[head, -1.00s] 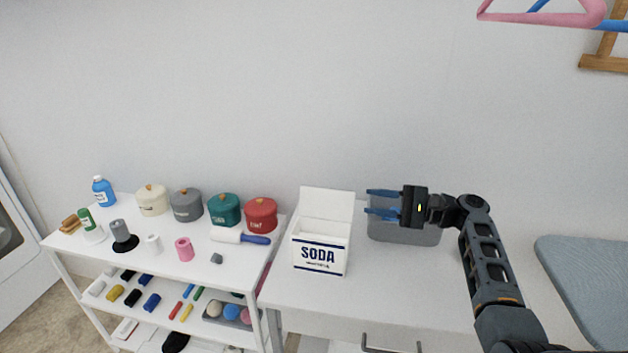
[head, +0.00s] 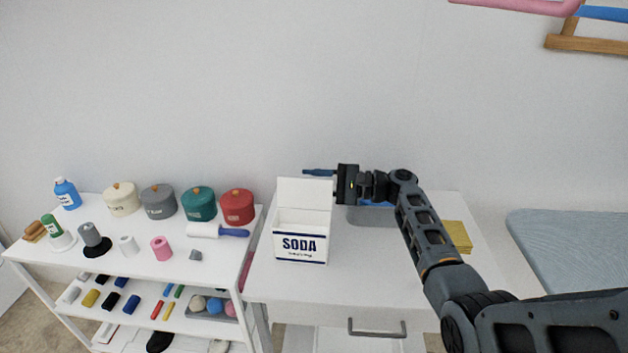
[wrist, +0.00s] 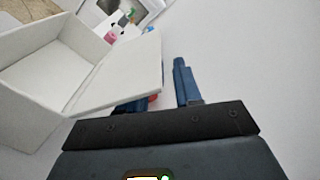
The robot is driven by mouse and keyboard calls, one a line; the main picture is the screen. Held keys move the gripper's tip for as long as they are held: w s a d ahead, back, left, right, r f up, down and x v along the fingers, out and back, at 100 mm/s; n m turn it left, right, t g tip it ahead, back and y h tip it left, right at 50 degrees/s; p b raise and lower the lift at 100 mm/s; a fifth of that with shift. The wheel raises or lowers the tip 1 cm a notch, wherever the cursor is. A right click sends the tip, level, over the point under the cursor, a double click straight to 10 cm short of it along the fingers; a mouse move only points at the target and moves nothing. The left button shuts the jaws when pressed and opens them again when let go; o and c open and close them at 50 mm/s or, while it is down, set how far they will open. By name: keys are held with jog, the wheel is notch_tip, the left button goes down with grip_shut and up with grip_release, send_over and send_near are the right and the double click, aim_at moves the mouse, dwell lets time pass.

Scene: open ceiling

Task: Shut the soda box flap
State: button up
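The white soda box (head: 301,243) stands on the white table with its flap (head: 304,192) raised upright at the back and its top open. My gripper (head: 320,172) is at the flap's upper right, its blue fingers pointing left at the level of the flap's top edge. In the wrist view, the box (wrist: 35,75) is at the left and the flap (wrist: 122,72) covers part of one finger. The fingers are spread apart. I cannot tell whether they touch the flap.
A grey bin (head: 372,214) stands right of the box, partly behind my arm. A yellow item (head: 457,236) lies farther right. A shelf at left holds several pots, the red pot (head: 237,207) nearest the box. The table front is clear.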

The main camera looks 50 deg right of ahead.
grip_shut()
dwell(0.6)
